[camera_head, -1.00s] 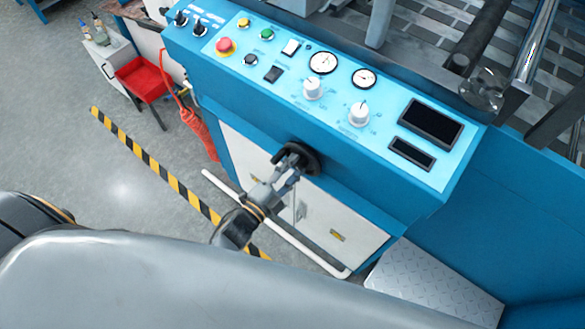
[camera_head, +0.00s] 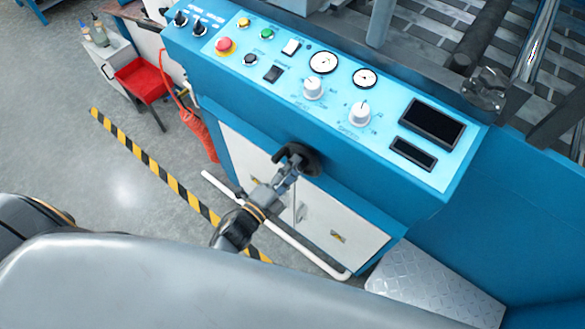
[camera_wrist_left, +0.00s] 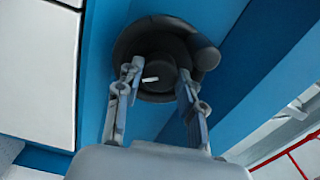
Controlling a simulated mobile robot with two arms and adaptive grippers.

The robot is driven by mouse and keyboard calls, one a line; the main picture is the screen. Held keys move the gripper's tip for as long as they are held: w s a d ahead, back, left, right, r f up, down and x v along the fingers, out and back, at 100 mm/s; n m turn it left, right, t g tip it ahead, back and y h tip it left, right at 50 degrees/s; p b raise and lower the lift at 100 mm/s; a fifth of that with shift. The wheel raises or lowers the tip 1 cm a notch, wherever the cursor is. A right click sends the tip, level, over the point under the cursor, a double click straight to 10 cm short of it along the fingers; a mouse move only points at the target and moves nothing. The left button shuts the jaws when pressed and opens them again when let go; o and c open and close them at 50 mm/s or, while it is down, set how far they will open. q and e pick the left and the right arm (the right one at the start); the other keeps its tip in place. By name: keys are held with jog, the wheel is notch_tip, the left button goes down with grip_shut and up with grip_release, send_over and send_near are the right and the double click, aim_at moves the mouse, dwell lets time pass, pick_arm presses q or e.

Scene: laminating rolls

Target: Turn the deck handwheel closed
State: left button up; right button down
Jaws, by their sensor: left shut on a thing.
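The deck handwheel (camera_head: 311,162) is a small black wheel on the blue front below the control panel. In the left wrist view the handwheel (camera_wrist_left: 139,38) shows a dark rim, a raised round knob at its upper right, and a hub with a short white mark. My left gripper (camera_head: 287,168) reaches it from the lower left. In the wrist view the left gripper's fingers (camera_wrist_left: 160,84) stand on either side of the hub and are shut on the wheel. The exact contact is partly hidden. My right gripper is not in view.
The control panel (camera_head: 250,45) above carries a red button, dials, knobs and dark displays. White cabinet doors (camera_head: 340,225) and a white rail (camera_head: 270,235) lie below. A metal step plate (camera_head: 430,285) is at lower right. Open floor (camera_head: 60,150) lies left, with a striped line.

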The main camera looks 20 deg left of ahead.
pick_arm(q)
jog(key=o, duration=1.2)
jog(key=shift+c, duration=0.2)
jog(key=v, duration=1.2)
